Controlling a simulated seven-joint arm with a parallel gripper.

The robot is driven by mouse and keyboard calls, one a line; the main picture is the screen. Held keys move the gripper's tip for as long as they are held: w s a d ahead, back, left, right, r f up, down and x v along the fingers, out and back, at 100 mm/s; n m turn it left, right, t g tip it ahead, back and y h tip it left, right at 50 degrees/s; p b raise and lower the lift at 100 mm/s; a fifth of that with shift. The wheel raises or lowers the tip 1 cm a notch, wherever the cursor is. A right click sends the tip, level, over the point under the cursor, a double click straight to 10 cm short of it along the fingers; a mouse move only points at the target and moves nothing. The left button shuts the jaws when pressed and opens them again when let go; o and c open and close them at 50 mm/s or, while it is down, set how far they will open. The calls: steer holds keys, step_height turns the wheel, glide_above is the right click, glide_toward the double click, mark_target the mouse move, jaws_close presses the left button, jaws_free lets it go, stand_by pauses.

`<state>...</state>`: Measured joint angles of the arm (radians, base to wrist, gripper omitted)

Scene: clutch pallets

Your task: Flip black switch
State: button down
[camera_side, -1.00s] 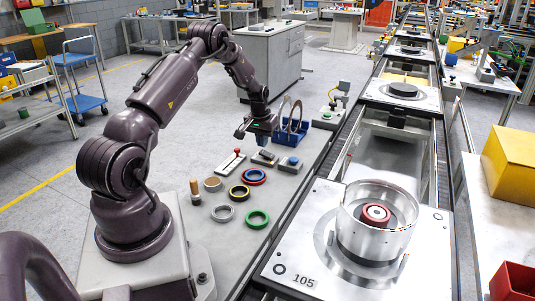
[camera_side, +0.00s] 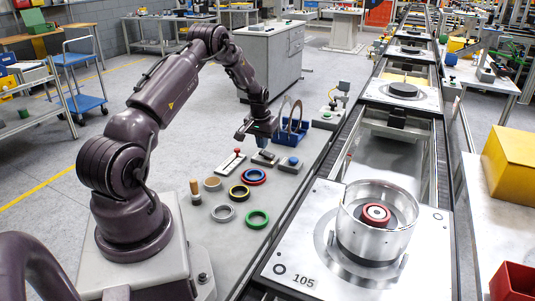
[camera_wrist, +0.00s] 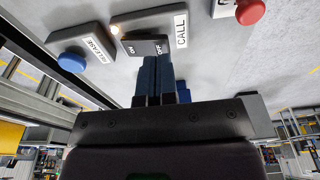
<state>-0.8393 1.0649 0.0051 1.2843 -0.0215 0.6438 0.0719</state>
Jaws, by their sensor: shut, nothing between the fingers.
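The black switch (camera_wrist: 146,47) is a rocker marked ON and OFF on a grey box with a CALL label (camera_wrist: 181,30). A small lamp (camera_wrist: 114,30) beside its ON end glows. My gripper (camera_wrist: 158,60) is shut and empty, with its blue-grey fingertips at the near edge of the rocker, close to the OFF end. I cannot tell whether they touch it. In the side view my gripper (camera_side: 263,138) is above the switch box (camera_side: 265,157), which it partly hides.
A blue button (camera_wrist: 71,62) on a RELEASE box stands on one side, a red-knobbed lever (camera_side: 237,153) on the other. A blue rack (camera_side: 290,133) with upright rings is behind. Several loose rings, including a green one (camera_side: 257,211), lie in front. The conveyor (camera_side: 335,150) runs at right.

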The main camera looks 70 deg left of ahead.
mark_target(262, 152)
steer(key=shift+f, duration=0.95)
stand_by(0.3)
steer(key=shift+r, duration=3.55)
steer(key=s+d+r+m, duration=0.25)
steer(key=d+r, duration=0.55)
steer(key=d, duration=0.4)
steer(key=s+d+r+m, duration=0.1)
steer(key=s+d+r, duration=0.2)
steer(key=d+r, duration=0.75)
steer(key=s+d+r+m+t, duration=0.2)
steer(key=s+d, duration=0.3)
steer(key=d, duration=0.3)
steer(key=s+d+r+m+t+h, duration=0.1)
steer(key=s+d+r+m+t, duration=0.1)
steer(key=d, duration=0.7)
steer(key=s+r+m, duration=0.1)
steer(key=s+r, duration=0.1)
steer(key=s, duration=0.1)
steer(key=shift+s+r, duration=0.15)
steer(key=shift+s, duration=0.1)
